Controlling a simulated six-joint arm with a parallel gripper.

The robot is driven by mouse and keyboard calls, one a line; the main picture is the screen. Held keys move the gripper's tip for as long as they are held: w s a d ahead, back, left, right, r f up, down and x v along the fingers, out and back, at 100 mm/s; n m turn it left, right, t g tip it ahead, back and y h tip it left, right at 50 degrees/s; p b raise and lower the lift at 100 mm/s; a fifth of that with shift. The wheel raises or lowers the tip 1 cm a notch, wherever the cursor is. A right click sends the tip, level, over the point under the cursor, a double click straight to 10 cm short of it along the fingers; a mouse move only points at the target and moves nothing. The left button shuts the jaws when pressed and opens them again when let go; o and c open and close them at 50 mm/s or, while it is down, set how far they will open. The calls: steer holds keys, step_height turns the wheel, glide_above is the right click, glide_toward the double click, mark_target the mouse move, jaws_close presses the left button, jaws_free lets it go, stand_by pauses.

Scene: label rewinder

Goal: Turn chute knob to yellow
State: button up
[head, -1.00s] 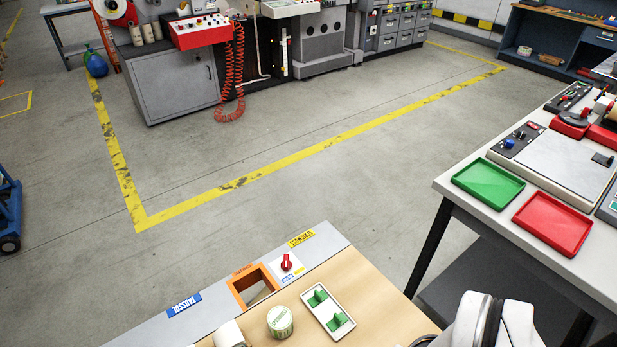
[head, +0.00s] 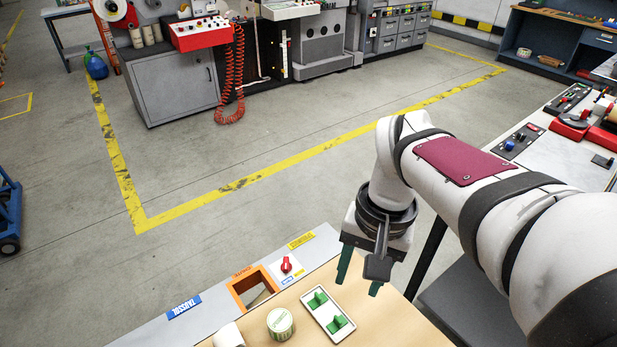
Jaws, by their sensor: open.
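The chute knob is a small red knob (head: 286,264) on a white plate at the far edge of the wooden table, right of the orange-framed chute opening (head: 252,286). A small blue mark and a small yellow mark (head: 299,272) sit on the plate's near side. Which mark the knob points to is too small to tell. My gripper (head: 359,278) hangs above the table to the right of the knob, fingers down and open. It is apart from the knob and holds nothing.
A white tray (head: 318,294) with green blocks lies below and left of my gripper. A round green-and-white roll (head: 280,323) and a pale roll (head: 230,336) stand left of it. A blue label (head: 184,307) and a yellow label (head: 301,240) mark the grey table edge.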

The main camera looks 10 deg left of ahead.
steer(key=w+a+f+n, duration=0.35)
steer(key=w+a, duration=0.55)
steer(key=w, duration=0.4)
steer(key=h, duration=0.1)
glide_toward(286, 264)
steer(key=shift+n, duration=0.45)
steer(key=f, duration=0.7)
steer(key=shift+s+a+f, duration=0.1)
steer(key=shift+s+f, duration=0.1)
steer(key=shift+f, duration=0.55)
jaws_close()
